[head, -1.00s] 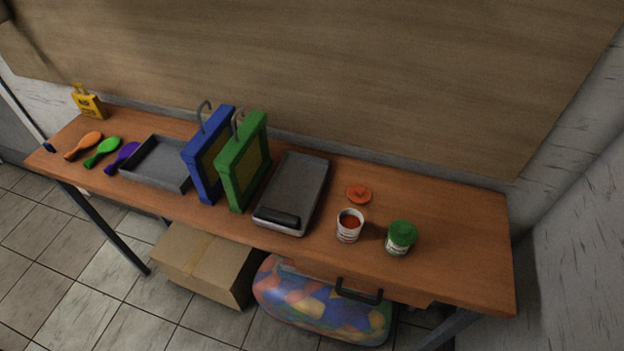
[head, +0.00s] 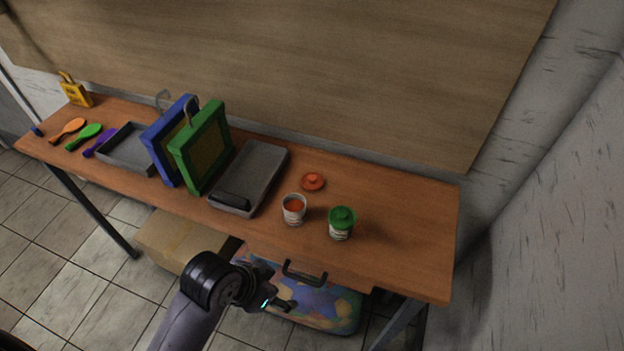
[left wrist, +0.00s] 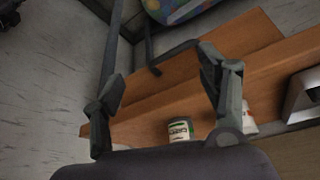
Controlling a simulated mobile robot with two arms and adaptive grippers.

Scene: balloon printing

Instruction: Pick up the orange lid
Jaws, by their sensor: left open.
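The orange lid (head: 313,181) lies flat on the wooden table, behind an open white jar with orange contents (head: 294,208). A second jar with a green lid (head: 341,222) stands to the right; its labelled side shows in the left wrist view (left wrist: 180,130). My left gripper (head: 284,304) is low in front of the table, below its front edge and well short of the lid. In the left wrist view its two fingers (left wrist: 160,95) are spread apart with nothing between them. The orange lid is not visible in that view. My right gripper is not in view.
A grey tray-like device (head: 262,171) and green (head: 203,150) and blue (head: 165,150) frames stand left of the jars. The drawer handle (head: 304,276) juts from the table front near my left gripper. The table's right end (head: 415,230) is clear.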

